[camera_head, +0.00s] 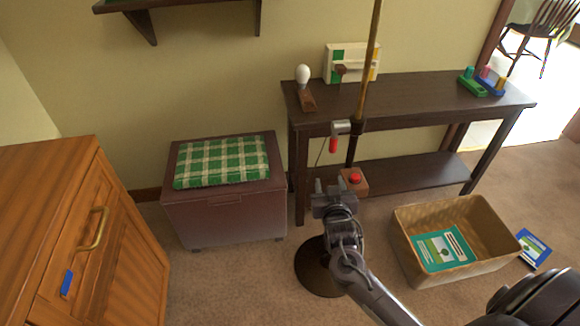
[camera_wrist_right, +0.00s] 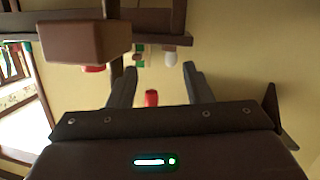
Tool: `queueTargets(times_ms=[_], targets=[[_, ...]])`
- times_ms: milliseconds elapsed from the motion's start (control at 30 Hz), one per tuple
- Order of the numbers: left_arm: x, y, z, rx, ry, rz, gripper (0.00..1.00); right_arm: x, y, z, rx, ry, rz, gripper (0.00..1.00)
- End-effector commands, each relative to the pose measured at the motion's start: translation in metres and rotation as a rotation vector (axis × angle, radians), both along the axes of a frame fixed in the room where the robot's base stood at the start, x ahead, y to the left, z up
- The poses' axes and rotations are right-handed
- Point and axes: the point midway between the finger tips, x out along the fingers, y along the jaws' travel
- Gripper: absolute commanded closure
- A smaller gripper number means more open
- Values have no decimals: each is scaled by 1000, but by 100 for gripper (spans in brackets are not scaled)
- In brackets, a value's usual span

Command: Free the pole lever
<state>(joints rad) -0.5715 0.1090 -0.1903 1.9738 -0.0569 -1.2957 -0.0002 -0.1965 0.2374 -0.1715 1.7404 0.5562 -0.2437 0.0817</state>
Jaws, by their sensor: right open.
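A brass pole (camera_head: 369,75) rises from a round dark base (camera_head: 316,268) on the floor. A grey clamp (camera_head: 341,127) on the pole carries a lever with a red handle (camera_head: 333,145) that hangs down. My right gripper (camera_head: 330,184) is open and empty, below the red handle in the head view. In the right wrist view, the red handle (camera_wrist_right: 151,98) shows between the spread fingers of that gripper (camera_wrist_right: 160,88); I cannot tell whether they touch it. A brown box with a red button (camera_head: 355,179) is close to the right of the gripper. My left gripper is out of view.
A dark console table (camera_head: 420,95) stands behind the pole, holding a light bulb (camera_head: 303,75) and toys. A chest with a green checked cushion (camera_head: 222,162) is at left. A basket (camera_head: 480,268) with a book sits at right.

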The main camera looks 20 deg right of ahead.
Motion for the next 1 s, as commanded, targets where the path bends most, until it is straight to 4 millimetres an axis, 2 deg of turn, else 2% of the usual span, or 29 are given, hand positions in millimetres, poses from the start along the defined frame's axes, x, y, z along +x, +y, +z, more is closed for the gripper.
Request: queueTargets(times_ms=[133, 200, 300, 433, 733, 1000], targets=[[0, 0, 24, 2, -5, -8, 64, 4, -6, 50, 22, -154, -36, 55], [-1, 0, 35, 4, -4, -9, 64, 3, -8, 67, 30, -198, -47, 55], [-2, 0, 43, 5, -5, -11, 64, 4, -10, 79, 36, -227, -55, 55], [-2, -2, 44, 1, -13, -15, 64, 16, -16, 82, 34, -232, -56, 55], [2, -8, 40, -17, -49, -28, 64, 58, -36, 81, 34, -229, -56, 55], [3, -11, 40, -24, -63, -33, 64, 72, -42, 81, 36, -227, -54, 55]])
